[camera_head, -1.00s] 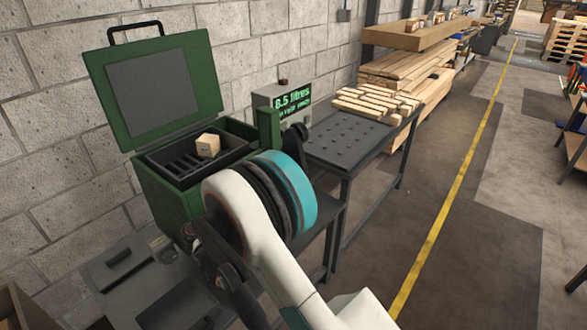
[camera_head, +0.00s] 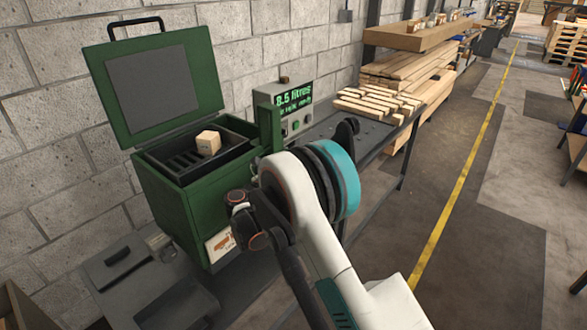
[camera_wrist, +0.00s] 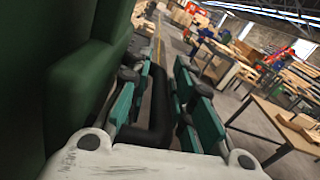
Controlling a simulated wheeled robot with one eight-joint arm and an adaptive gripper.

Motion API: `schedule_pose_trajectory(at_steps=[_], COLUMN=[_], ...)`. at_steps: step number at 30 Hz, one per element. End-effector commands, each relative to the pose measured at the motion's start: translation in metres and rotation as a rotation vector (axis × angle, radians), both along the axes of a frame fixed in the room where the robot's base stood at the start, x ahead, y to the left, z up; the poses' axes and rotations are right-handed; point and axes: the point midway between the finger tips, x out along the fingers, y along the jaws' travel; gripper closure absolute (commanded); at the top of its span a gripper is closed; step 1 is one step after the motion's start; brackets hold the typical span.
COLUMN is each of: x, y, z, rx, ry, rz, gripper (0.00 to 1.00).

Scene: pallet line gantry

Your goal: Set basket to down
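The green wash machine (camera_head: 165,212) stands by the wall with its lid (camera_head: 152,85) tilted open. A dark slotted basket (camera_head: 180,160) shows in its opening, with a small pale wooden block (camera_head: 208,142) on it. My arm covers the front right of the machine in the head view, and my fingertips are hidden there. In the wrist view the two teal fingers of my gripper (camera_wrist: 163,85) stand apart. A black bent bar (camera_wrist: 160,112) shows between them; I cannot tell whether they touch it. The green machine side is close at the left.
A display box (camera_head: 293,100) reading 8.5 litres stands behind my arm. A dark bench (camera_head: 375,135) with wooden slats (camera_head: 378,103) extends to the right. Stacked timber (camera_head: 405,70) stands beyond. The floor around the yellow line (camera_head: 460,185) is clear.

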Motion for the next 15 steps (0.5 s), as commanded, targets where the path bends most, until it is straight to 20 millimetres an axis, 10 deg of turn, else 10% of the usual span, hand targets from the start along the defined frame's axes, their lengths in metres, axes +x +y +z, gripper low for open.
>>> schedule_pose_trajectory(at_steps=[15], x=[0.0006], y=[-0.0004], z=[0.0], rx=[0.0], ry=[0.0], rz=[0.0], gripper=[1.0])
